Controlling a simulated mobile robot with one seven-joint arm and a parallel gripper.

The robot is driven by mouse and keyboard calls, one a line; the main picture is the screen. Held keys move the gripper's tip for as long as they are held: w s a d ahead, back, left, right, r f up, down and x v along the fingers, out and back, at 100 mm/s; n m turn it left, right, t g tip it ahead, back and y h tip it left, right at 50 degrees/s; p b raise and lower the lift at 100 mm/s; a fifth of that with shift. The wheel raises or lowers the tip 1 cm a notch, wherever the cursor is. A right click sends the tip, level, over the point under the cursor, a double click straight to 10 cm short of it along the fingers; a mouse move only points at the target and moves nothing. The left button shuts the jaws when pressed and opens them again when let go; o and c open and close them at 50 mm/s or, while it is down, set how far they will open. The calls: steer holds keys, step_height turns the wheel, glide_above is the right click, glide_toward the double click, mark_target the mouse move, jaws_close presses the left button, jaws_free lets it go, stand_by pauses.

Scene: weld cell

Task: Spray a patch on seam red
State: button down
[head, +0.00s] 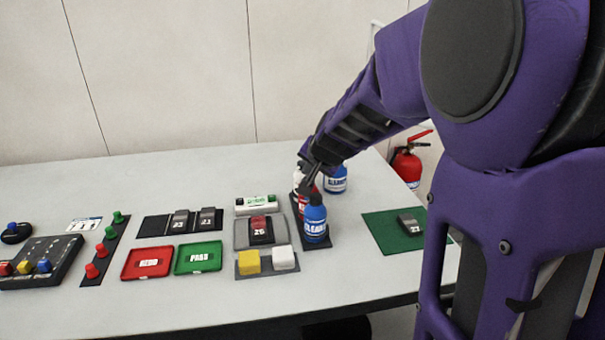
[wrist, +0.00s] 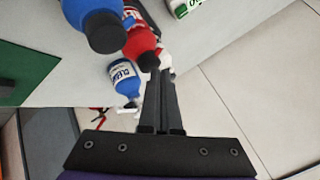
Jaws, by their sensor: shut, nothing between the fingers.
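My gripper (head: 305,188) is shut and empty, just above and beside a group of bottles on a dark strip. It also shows in the wrist view (wrist: 159,75), its tips close to the red bottle (wrist: 143,42). In the head view the red bottle (head: 301,207) is partly hidden by my gripper. A blue bottle (head: 315,222) stands in front of it and another blue bottle (head: 337,180) behind. Part of a white bottle (head: 298,178) shows by my gripper. A dark piece with a red top (head: 259,224) sits on a grey fixture (head: 281,235); which seam is red cannot be told.
Yellow (head: 249,261) and white (head: 284,257) blocks lie in front of the fixture. A red tray (head: 130,266) and green tray (head: 180,261) lie to the left. A green mat (head: 378,238) with a dark piece is at right. Bare table lies along the front.

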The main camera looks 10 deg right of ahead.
steer(key=shift+f, duration=0.15)
stand_by(0.4)
steer(key=shift+r+p, duration=0.8)
steer(key=shift+r, duration=0.1)
step_height(320, 180, up, 5)
steer(key=p, duration=0.4)
steer(key=shift+r+p, duration=0.1)
steer(key=shift+p, duration=0.25)
